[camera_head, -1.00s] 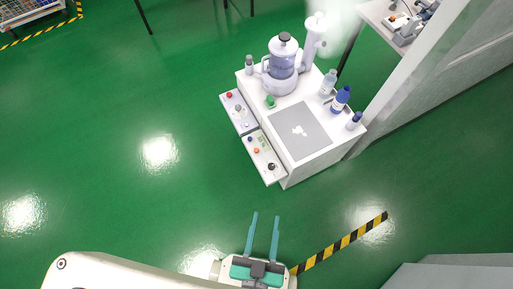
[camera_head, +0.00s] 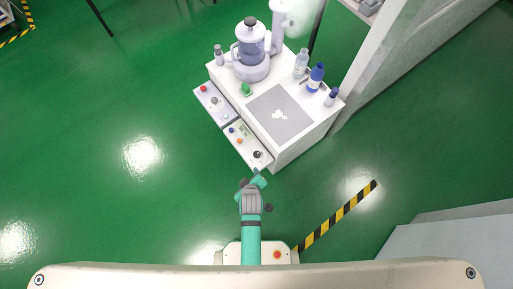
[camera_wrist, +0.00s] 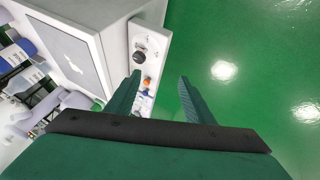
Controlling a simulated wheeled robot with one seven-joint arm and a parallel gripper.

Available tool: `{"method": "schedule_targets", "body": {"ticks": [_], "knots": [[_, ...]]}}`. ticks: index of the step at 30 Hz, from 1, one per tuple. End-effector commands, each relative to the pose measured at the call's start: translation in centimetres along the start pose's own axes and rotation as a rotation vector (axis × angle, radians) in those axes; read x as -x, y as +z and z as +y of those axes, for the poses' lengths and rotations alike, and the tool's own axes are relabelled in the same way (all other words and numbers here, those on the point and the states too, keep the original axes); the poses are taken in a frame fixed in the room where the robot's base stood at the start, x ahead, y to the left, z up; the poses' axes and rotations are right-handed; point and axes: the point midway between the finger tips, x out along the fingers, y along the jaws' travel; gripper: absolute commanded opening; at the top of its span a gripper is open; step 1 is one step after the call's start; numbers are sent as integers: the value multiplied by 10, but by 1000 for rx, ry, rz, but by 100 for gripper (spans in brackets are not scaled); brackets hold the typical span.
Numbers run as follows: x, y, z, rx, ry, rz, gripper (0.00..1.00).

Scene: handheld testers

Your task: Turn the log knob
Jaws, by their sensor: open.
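Two control panels jut from the front of a white bench unit. The near panel (camera_head: 246,143) bears a blue button, an orange button (camera_head: 239,141) and a black knob (camera_head: 257,154). The far panel (camera_head: 216,104) bears a red button and a grey knob (camera_head: 214,100). I cannot read which knob is the log knob. My gripper (camera_head: 258,178) is just in front of the near panel's black-knob end. In the wrist view my gripper (camera_wrist: 160,75) is open and empty, with the near panel's black knob (camera_wrist: 139,46) and orange button (camera_wrist: 147,82) beyond the left finger.
A grey plate (camera_head: 280,114) lies on the bench top, with a clear-jar appliance (camera_head: 251,55), bottles (camera_head: 316,77) and a green item (camera_head: 246,89) around it. A white wall edge (camera_head: 375,65) stands to the right. The green floor is clear to the left.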

Motion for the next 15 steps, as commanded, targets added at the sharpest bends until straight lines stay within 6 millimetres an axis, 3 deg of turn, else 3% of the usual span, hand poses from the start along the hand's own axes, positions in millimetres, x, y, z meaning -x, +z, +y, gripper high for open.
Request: {"method": "schedule_targets", "body": {"ticks": [1,6,15], "knots": [[-16,-7,8,45,-26,-25,48],[-54,-20,26,212,-146,-124,48],[-83,-51,74,493,-380,-255,48]]}}
